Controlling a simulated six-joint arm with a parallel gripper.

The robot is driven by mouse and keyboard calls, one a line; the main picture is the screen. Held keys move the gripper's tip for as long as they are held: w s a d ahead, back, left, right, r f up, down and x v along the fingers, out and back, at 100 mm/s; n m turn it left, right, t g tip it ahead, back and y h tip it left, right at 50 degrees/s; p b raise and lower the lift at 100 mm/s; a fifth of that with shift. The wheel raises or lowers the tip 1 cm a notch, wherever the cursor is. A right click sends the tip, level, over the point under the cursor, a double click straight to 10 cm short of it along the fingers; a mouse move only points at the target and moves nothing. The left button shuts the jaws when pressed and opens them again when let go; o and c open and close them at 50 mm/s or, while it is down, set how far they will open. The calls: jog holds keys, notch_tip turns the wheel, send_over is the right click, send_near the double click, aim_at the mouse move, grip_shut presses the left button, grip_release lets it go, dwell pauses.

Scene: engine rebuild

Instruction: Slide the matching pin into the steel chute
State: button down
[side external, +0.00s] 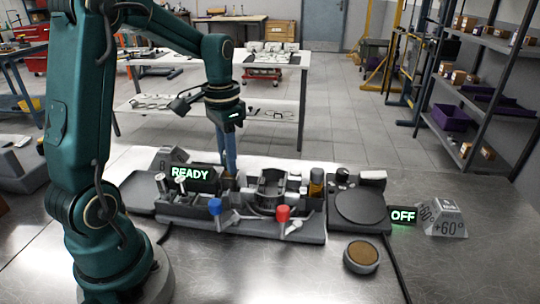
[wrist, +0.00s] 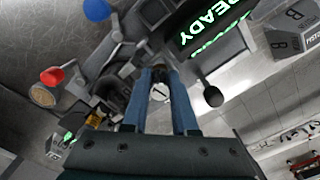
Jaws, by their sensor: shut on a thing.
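My gripper (side external: 229,172) reaches straight down behind the fixture, just right of the READY sign. In the wrist view its two blue fingers (wrist: 160,75) are shut on a pin (wrist: 160,91), whose pale round end with a dark mark shows between them. The rest of the pin is hidden, and in the side view the fingertips are partly hidden by the fixture (side external: 275,234). Two small pale-topped pins (side external: 160,180) stand at the fixture's left end. I cannot pick out the steel chute for sure, nor tell whether the held pin touches it.
The READY sign (side external: 191,174) stands close to the gripper's left. Blue (side external: 215,206) and red (side external: 283,212) knobs stick up at the fixture's front. A dark round-plate device (side external: 360,206) with an OFF sign (side external: 402,216) and a brown-topped round dish (side external: 361,256) are to the right.

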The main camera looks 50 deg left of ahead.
jog(key=shift+f, duration=0.55)
dwell(0.4)
jog(key=shift+c, duration=1)
grip_release()
jog(key=shift+r, duration=4.05)
